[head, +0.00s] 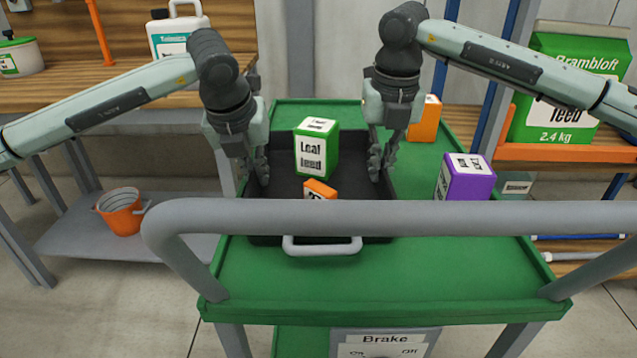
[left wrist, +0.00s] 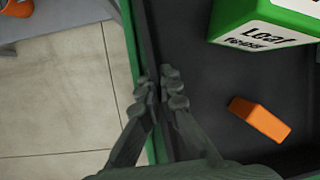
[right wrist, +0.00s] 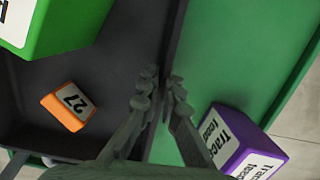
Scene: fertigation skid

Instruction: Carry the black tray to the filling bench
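The black tray (head: 290,219) is on the green cart, with a pale handle on its near side. It holds a green-and-white Leaf feed box (head: 317,150) and a small orange block (head: 319,189). My left gripper (head: 252,170) has its fingers on either side of the tray's left wall, close together. My right gripper (head: 381,165) likewise pinches the right wall. The walls show between the fingers in the left wrist view (left wrist: 162,92) and right wrist view (right wrist: 161,95). A wooden bench (head: 125,97) stands at the back left; I cannot tell if it is the filling bench.
A purple box (head: 466,177) and an orange box (head: 425,120) stand on the green cart (head: 400,275), right of the tray. The cart's grey rail (head: 400,217) crosses in front. The bench carries a white jug (head: 179,32); an orange bucket (head: 121,211) sits on its lower shelf.

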